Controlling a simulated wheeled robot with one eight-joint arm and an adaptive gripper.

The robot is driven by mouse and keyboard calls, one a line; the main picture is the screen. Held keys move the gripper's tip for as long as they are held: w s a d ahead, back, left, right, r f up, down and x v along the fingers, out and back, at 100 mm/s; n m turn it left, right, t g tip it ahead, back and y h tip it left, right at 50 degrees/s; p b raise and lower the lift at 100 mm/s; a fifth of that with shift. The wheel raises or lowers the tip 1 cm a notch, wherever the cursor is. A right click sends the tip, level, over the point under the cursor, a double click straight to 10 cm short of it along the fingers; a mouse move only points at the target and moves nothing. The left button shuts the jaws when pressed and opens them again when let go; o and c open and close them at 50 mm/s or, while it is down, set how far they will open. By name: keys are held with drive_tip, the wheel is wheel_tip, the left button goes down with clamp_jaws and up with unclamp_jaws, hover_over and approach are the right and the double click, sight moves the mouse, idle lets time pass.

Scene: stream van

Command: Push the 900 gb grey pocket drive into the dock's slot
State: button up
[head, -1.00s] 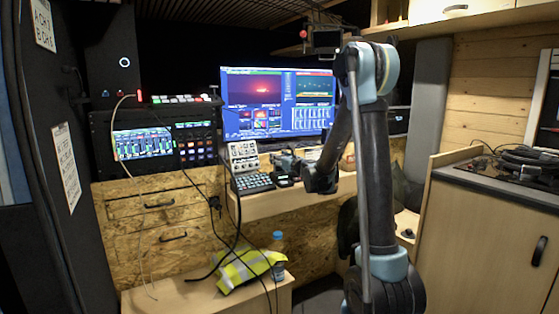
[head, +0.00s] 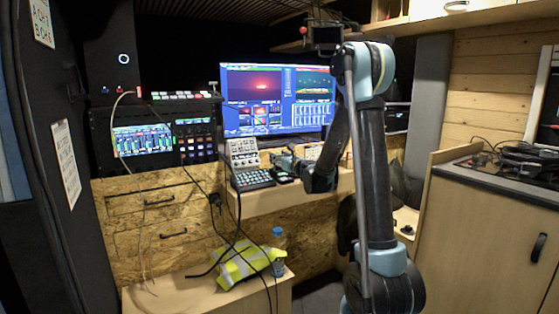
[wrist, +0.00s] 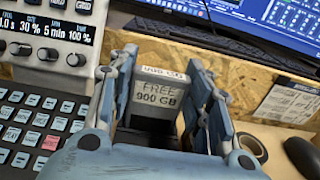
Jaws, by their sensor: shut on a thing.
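The grey pocket drive (wrist: 158,96), marked "FREE 900 GB", sits between the two blue fingers of my gripper (wrist: 160,103) in the wrist view. My gripper is shut on it, and its label faces the camera. A pale strip with small print shows along the drive's top. The area under the drive is dark, and I cannot tell whether its lower end is in a slot. In the head view my gripper (head: 291,161) is over the desk, right of the keypad. A small dark box, possibly the dock (head: 283,178), shows just below it; its slot is hidden.
The keypad console (head: 251,178) stands close on the left of my gripper. The monitor (head: 278,100) is behind. In the wrist view a roll of tape (wrist: 247,148) and a dark mouse (wrist: 302,155) lie to the right.

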drive_tip(key=shift+f, duration=1.05)
drive_tip(key=o, duration=1.2)
drive_tip(key=v, duration=1.2)
drive_tip(key=shift+w, duration=0.1)
